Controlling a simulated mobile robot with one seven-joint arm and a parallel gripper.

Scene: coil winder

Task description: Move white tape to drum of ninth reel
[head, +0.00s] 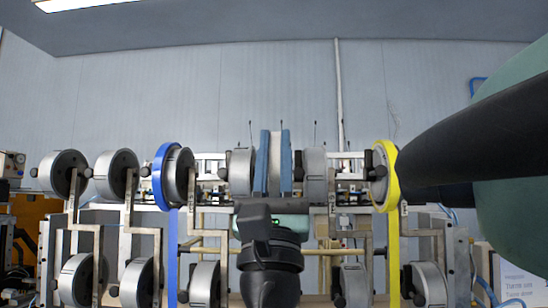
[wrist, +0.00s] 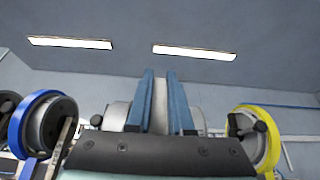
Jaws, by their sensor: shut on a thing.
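The white tape (head: 274,165) is edge-on between the two blue fingers of my gripper (head: 275,138), which are shut on it. In the wrist view the tape (wrist: 159,108) stands upright between the fingers (wrist: 160,85). My gripper is at the middle of the upper row, between two bare grey reels, the left one (head: 241,172) and the right one (head: 315,175). I cannot tell whether the tape touches either of them. My wrist hides part of the lower middle of the winder. Which reel is the ninth is not marked.
A blue tape (head: 160,176) is on an upper reel at left, and a yellow tape (head: 391,178) is on one at right; both trail strips downward. Bare lower reels include one at left (head: 137,284) and one at right (head: 430,285). A metal frame and rods surround them.

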